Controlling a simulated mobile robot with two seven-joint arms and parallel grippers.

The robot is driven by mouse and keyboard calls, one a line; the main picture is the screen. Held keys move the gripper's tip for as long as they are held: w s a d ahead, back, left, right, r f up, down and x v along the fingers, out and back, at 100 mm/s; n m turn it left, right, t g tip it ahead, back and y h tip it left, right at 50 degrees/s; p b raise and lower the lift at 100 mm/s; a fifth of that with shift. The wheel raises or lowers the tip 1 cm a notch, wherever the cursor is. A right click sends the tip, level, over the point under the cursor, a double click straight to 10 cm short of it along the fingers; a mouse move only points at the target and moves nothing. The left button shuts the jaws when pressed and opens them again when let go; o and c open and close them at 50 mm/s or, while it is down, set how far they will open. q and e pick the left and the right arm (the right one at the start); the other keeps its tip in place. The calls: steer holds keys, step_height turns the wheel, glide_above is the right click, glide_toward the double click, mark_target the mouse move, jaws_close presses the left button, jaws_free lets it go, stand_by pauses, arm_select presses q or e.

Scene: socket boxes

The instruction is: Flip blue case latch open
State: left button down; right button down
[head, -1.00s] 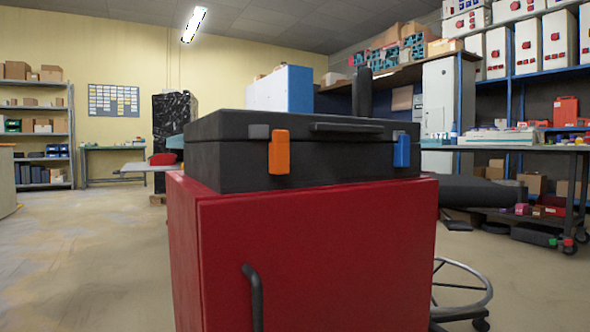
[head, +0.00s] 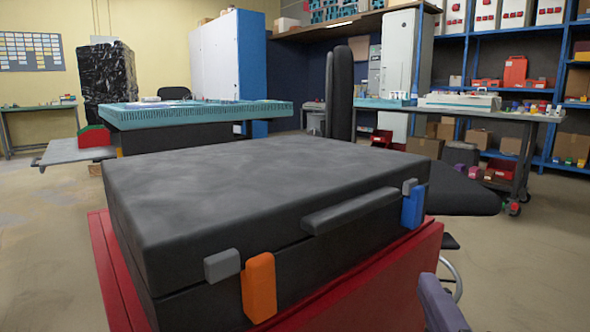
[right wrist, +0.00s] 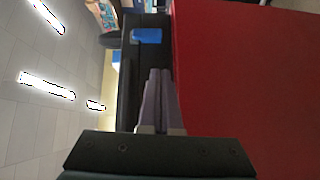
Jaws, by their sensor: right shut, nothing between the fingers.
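The black case (head: 250,180) lies with its lid down on a red cabinet (head: 385,290). The blue latch (head: 414,207) hangs upright on the case's front face, right of the handle (head: 350,210), beside a small grey catch. An orange latch (head: 259,288) sits left of the handle in the same hanging pose. My right gripper (head: 437,292) shows as a purple-grey finger at the lower right, in front of the cabinet and apart from the blue latch. In the right wrist view its fingers (right wrist: 159,75) are together and empty, with the blue latch (right wrist: 146,36) beyond their tips. My left gripper is out of view.
A teal-topped table (head: 200,112) stands behind the case. A wheeled workbench (head: 490,115) with bins and boxes is at the back right, before blue shelving. The floor right of the cabinet has a round metal base ring close by.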

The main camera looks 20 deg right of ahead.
steer(key=w+a+r+n, duration=0.1)
steer(key=b, duration=0.1)
glide_toward(404, 212)
steer(key=shift+t+y, duration=0.3)
steer(key=shift+t, duration=0.1)
steer(key=w, duration=0.2)
steer(key=w+a, duration=0.1)
steer(key=w, duration=0.1)
steer(key=shift+f, duration=0.2)
steer(key=shift+w+d, duration=0.25)
steer(key=shift+d, duration=0.35)
steer(key=shift+w+d, duration=0.2)
steer(key=shift+d, duration=0.4)
steer(key=shift+w+d, duration=0.15)
steer(key=shift+d, duration=0.4)
steer(key=shift+d, duration=0.1)
